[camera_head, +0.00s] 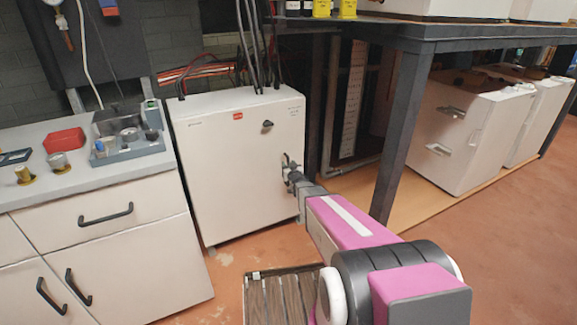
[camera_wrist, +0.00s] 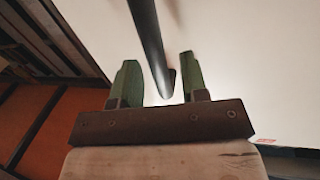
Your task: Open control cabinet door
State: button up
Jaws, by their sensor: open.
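The white control cabinet (camera_head: 238,165) stands between the workbench and the dark metal frame, with cables entering its top. Its front door looks closed and carries a red label and a dark round knob (camera_head: 267,124). My gripper (camera_head: 289,165) is at the right side of the door front, where it largely hides the handle in the head view. In the wrist view, a dark bar handle (camera_wrist: 149,42) runs between my two green fingers. The fingers are apart, with a visible gap on each side of the bar. The white door surface (camera_wrist: 245,75) lies behind them.
A workbench (camera_head: 85,185) with black drawer handles and a grey tray of parts (camera_head: 125,135) stands at the left. A dark metal post (camera_head: 402,135) of the rack rises right of my arm. A slatted pallet (camera_head: 278,298) lies on the floor in front.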

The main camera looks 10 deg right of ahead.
jog(key=shift+w, duration=0.45)
grip_shut()
